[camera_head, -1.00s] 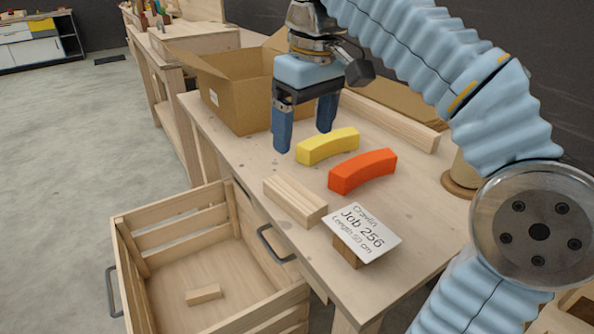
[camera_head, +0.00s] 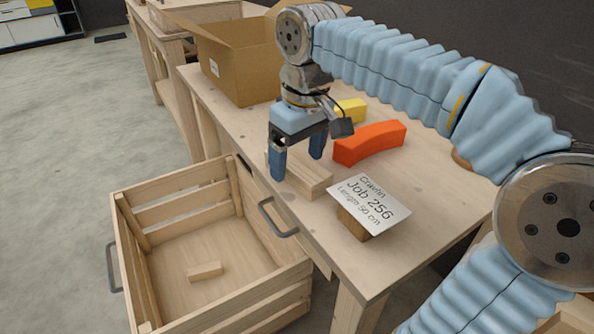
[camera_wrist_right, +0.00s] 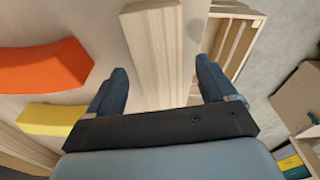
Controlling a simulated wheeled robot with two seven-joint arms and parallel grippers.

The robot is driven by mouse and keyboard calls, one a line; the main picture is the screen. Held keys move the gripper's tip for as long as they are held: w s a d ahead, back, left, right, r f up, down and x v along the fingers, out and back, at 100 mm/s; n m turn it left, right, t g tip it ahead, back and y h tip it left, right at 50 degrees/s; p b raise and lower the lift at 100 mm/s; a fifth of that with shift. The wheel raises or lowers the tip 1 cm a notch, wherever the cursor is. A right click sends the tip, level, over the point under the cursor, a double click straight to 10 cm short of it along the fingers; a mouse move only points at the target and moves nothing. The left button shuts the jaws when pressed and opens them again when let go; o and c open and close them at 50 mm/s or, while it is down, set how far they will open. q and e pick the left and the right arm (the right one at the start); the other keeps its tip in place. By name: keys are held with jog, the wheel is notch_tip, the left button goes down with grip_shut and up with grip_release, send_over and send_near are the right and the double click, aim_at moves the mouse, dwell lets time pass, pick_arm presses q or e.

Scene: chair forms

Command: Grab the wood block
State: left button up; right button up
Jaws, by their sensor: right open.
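The pale wood block (camera_head: 311,183) lies on the workbench near its front edge, partly hidden by my right gripper. In the right wrist view the wood block (camera_wrist_right: 153,50) runs lengthwise between the two blue fingers. My right gripper (camera_head: 297,166) is open and empty, with its fingers pointing down over the block. In the wrist view the right gripper (camera_wrist_right: 160,84) has one finger on each side of the block, with gaps beside it. I cannot tell the exact height of the fingertips. My left gripper is not in view.
An orange curved block (camera_head: 370,143) and a yellow block (camera_head: 352,109) lie behind. A job card on a wooden stand (camera_head: 368,205) is close on the right. A slatted crate (camera_head: 180,188) with a small wood piece is below left. A cardboard box (camera_head: 232,72) stands at the back.

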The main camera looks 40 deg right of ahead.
jog(key=shift+f, duration=0.2)
jog(key=c, duration=1.2)
jog(key=shift+r, duration=0.1)
